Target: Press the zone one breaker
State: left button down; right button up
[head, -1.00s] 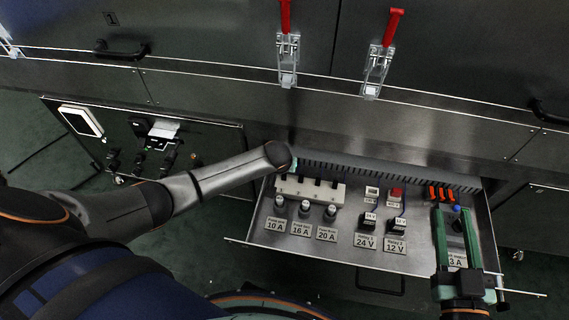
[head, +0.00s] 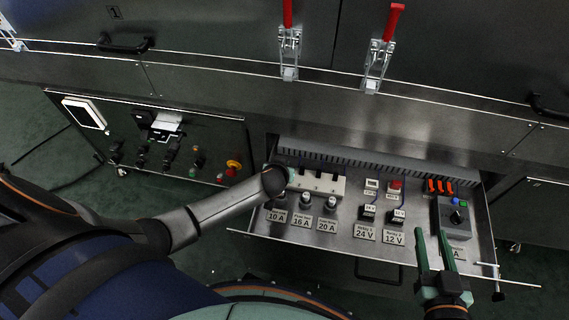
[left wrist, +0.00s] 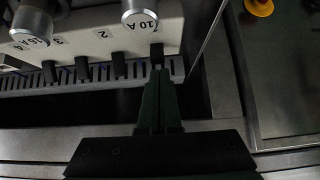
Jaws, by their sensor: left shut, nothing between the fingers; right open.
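The white breaker block (head: 328,185) has a row of black toggles and sits at the left of the open drawer. It also shows in the left wrist view (left wrist: 185,32), with numbers 2 and 3 beside two toggles. The end toggle (left wrist: 157,50), nearest the 10 A holder, has no readable number; it is the zone one breaker by its place in the row. My left gripper (left wrist: 158,76) is shut and empty, its tips right at this toggle; contact cannot be told. In the head view my left wrist hides most of it. My right gripper (head: 432,236) is open and empty at the drawer's front right.
The drawer (head: 330,243) also holds fuse holders (head: 305,203), relays (head: 367,212), orange-red parts (head: 438,187) and a grey box with a knob (head: 456,220). A control panel (head: 232,166) with a yellow-red button stands left. Red-handled latches (head: 377,65) are above.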

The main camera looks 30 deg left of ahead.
jog(key=shift+r, duration=0.1)
pick_arm(q)
jog(key=shift+s+d+r+p, duration=0.2)
jog(key=shift+s+r+p, duration=0.2)
jog(key=shift+s+p, duration=0.35)
pick_arm(e)
jog(key=shift+r, duration=0.6)
